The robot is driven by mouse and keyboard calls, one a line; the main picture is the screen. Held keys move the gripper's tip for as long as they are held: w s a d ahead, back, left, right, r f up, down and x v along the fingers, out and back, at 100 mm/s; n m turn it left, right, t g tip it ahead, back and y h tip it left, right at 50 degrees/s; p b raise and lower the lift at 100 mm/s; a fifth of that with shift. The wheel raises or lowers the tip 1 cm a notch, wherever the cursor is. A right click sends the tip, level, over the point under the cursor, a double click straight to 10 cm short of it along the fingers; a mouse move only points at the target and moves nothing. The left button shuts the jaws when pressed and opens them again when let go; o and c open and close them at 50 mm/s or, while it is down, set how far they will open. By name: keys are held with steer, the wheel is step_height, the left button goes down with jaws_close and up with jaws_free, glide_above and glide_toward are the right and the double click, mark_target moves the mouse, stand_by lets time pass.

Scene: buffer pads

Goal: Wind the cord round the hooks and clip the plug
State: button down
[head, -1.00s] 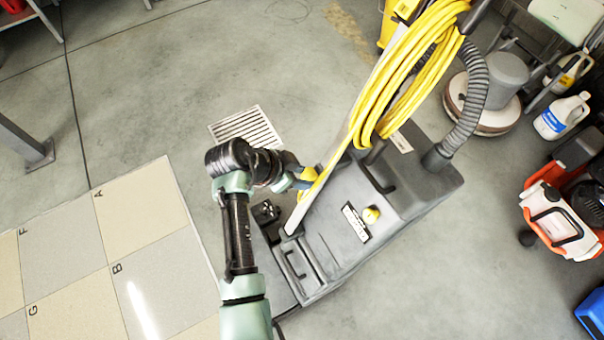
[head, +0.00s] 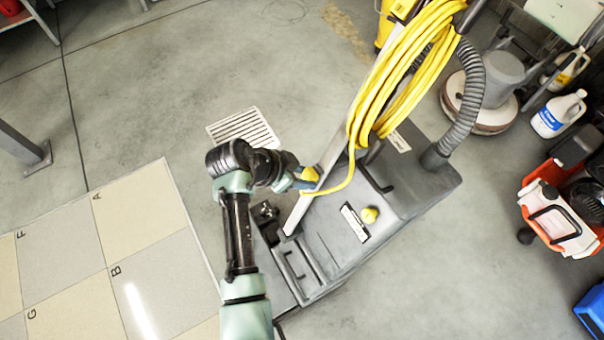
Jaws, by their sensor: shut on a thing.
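The yellow cord (head: 402,75) hangs in a thick bundle of long loops along the handle of the grey floor machine (head: 330,235). A single strand (head: 345,184) runs from the bundle's lower end, across the handle bar, to my gripper (head: 308,180). My gripper is left of the bar, shut on the cord near a yellow piece; I cannot tell whether that piece is the plug. The hooks are hidden by the loops. A yellow knob-like part (head: 370,215) sits on the machine's top.
A ribbed grey hose (head: 470,95) rises at the machine's right. A round floor polisher (head: 490,100), white jugs (head: 558,115) and an orange-and-white machine (head: 560,215) stand at right. The floor at left is open, with a drain grate (head: 243,130) and floor tiles (head: 140,225).

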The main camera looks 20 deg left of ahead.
steer(key=shift+c, duration=1.7)
jaws_free()
steer(key=p+v, duration=0.2)
steer(key=v, duration=1.1)
steer(key=shift+w+d, duration=0.1)
